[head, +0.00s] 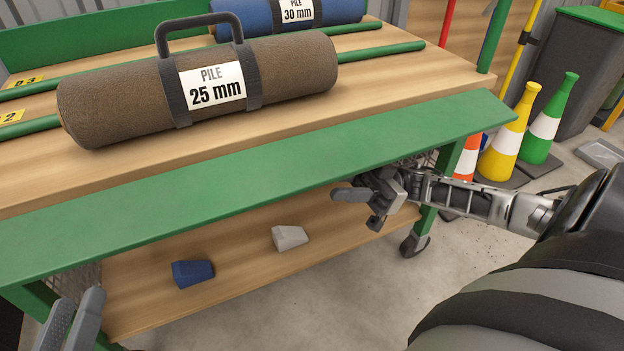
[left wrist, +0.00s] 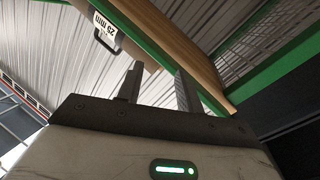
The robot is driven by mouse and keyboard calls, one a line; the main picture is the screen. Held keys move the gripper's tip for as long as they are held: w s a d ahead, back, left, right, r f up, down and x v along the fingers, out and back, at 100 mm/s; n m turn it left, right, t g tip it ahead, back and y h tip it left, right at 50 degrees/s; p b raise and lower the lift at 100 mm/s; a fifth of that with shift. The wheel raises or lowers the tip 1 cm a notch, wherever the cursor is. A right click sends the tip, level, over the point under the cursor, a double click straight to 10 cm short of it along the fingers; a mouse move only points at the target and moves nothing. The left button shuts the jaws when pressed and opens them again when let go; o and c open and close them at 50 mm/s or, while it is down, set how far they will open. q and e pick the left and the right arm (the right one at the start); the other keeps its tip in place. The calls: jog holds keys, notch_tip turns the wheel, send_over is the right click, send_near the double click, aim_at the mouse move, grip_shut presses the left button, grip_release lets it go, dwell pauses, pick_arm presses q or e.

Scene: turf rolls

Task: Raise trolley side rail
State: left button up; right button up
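The trolley's side rail (head: 250,190) is a long flat green board along the near edge of the wooden top. It lies folded outward and sits lower than the top, not upright. My right gripper (head: 362,208) is just under the rail's lower edge toward its right end; its two fingers look spread and empty, and I cannot tell whether it touches the rail. My left gripper (head: 75,322) is at the bottom left, below the rail's left part. The left wrist view shows its two fingers apart (left wrist: 160,88) with nothing between them, near the green trolley frame.
A brown roll (head: 300,68) labelled 25 mm lies on the top (head: 390,80), with a blue roll (head: 262,15) behind. A blue block (head: 192,273) and a white block (head: 290,237) lie on the lower shelf (head: 225,297). Cones (head: 507,135) stand right of the trolley.

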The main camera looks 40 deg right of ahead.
aim_at(312, 184)
jog(key=shift+x, duration=2.65)
jog(key=shift+f, duration=0.1)
grip_shut()
